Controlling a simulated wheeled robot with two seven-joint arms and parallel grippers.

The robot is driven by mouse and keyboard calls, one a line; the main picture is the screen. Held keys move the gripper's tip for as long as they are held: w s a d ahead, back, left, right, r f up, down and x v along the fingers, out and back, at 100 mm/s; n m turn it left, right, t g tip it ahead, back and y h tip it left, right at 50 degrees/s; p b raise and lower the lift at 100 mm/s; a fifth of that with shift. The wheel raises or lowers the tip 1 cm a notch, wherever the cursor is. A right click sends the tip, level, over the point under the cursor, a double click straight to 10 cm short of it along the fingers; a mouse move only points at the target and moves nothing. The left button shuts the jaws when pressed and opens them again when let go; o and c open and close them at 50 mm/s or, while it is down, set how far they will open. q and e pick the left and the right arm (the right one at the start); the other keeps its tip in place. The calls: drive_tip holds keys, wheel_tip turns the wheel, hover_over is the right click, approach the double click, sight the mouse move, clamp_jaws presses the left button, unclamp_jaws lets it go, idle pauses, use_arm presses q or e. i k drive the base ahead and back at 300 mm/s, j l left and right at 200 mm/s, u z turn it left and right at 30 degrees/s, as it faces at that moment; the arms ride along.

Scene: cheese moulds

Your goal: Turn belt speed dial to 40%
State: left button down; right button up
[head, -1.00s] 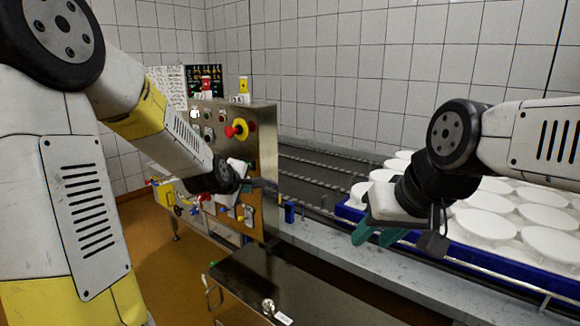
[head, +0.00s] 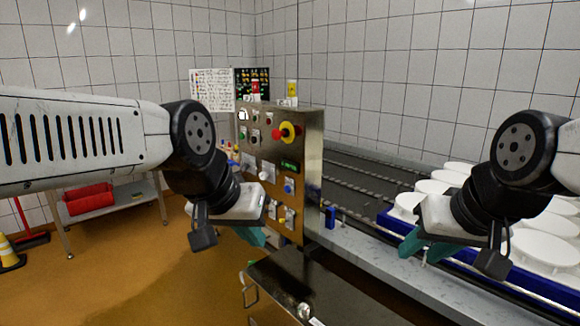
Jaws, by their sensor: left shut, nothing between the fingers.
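The steel control panel (head: 312,170) stands in the middle of the head view, its face turned to the left. On it are a red mushroom button on a yellow collar (head: 287,132), a green-lit display (head: 290,166), a pale knob (head: 267,172) and several small buttons and switches. The lettering is too small to read, so I cannot tell the dial's setting. My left gripper (head: 252,237) is shut and empty, in front of the panel's lower left and apart from the knob. My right gripper (head: 424,250) is open and empty beside the conveyor edge.
A belt conveyor (head: 352,172) runs behind the panel. A steel cabinet (head: 340,290) stands in front. A red bin (head: 88,199) on a shelf and a yellow cone (head: 8,252) are at left.

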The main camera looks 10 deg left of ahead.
sight(244, 167)
drive_tip(key=u, duration=0.35)
drive_tip(key=i+u, duration=0.1)
drive_tip(key=u, duration=0.3)
drive_tip(key=i+j+u, duration=0.1)
drive_tip(key=u, duration=0.3)
drive_tip(key=i+u, duration=0.15)
drive_tip(key=u, duration=0.25)
drive_tip(key=i+l+u, duration=0.1)
drive_tip(key=u, duration=0.3)
drive_tip(key=i+l, duration=0.4)
drive_tip(key=i, duration=0.15)
